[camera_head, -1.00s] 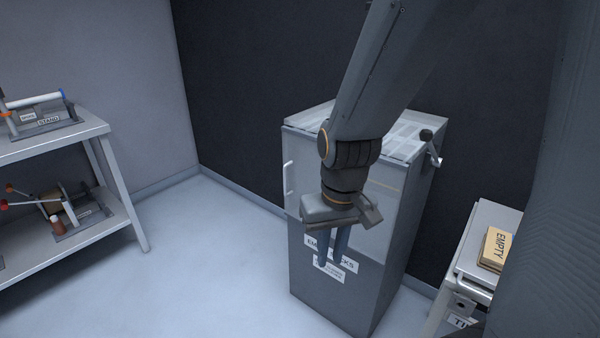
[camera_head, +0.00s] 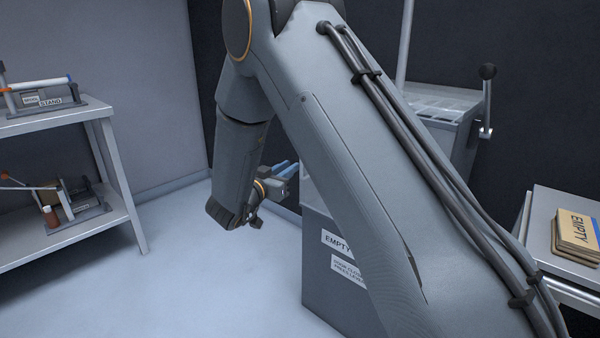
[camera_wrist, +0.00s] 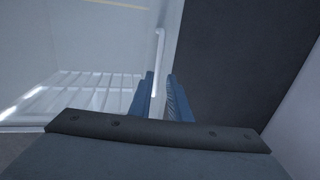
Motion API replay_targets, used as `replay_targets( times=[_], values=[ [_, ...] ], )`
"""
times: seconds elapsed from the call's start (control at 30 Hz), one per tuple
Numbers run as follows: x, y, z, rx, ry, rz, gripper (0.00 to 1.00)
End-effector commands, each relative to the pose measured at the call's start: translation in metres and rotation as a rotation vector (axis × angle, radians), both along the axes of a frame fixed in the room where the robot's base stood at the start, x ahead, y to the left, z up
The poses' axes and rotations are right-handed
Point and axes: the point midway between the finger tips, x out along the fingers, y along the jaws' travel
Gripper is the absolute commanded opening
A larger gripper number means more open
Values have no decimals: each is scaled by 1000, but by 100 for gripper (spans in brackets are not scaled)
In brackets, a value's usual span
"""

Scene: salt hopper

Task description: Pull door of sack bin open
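The sack bin (camera_head: 330,280) is a grey cabinet with an "EMPTY" label, partly hidden behind my arm. A thin white handle (camera_wrist: 158,50) runs down along the panel's right edge. My gripper (camera_wrist: 162,82) has two blue fingers, set apart, and the handle's lower end shows in the gap between them. I cannot tell whether they touch it. In the head view my gripper (camera_head: 290,168) is at the bin's upper left edge, fingers pointing right. The handle is hidden there.
A pale upright bar (camera_head: 405,45) rises above the bin top. A shelf (camera_head: 85,120) with tools stands at left, and a side table (camera_head: 545,200) with "EMPTY" sacks at right. Floor left of the bin is clear.

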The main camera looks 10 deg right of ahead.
Motion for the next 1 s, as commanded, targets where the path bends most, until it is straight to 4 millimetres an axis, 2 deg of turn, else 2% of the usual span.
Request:
replay_targets(
  times=[0.17,0.6,1.0],
  values=[
    [4,-7,-2,-21,-18,-35,17],
    [49,-48,-2,-19,-16,-31,17],
    [54,-54,-2,-20,-16,-30,17]
  ],
)
